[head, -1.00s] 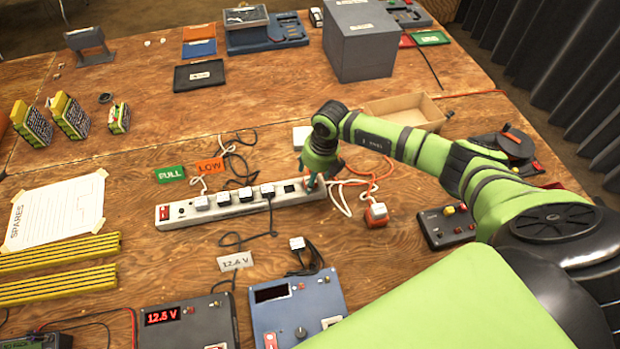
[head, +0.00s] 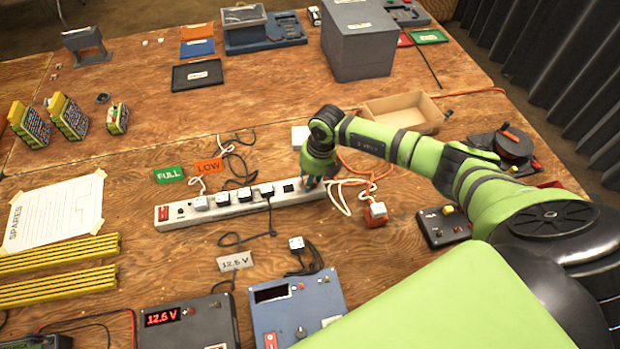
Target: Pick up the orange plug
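My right gripper (head: 313,184) points down at the right end of the white power strip (head: 240,209). Its fingers are small and dark here, and I cannot tell whether they are open or shut. Orange and white cords run out beside the fingers. An orange plug at that end is mostly hidden by the gripper, so I cannot tell whether it is held. An orange block with a white top (head: 376,213) lies on the table to the right of the strip, apart from the gripper. My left gripper is not in view.
Several white plugs (head: 222,199) sit in the strip. Two chargers (head: 295,308) stand in front. A cardboard tray (head: 403,112), a grey box (head: 360,50) and a control box with knobs (head: 445,226) stand around the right arm.

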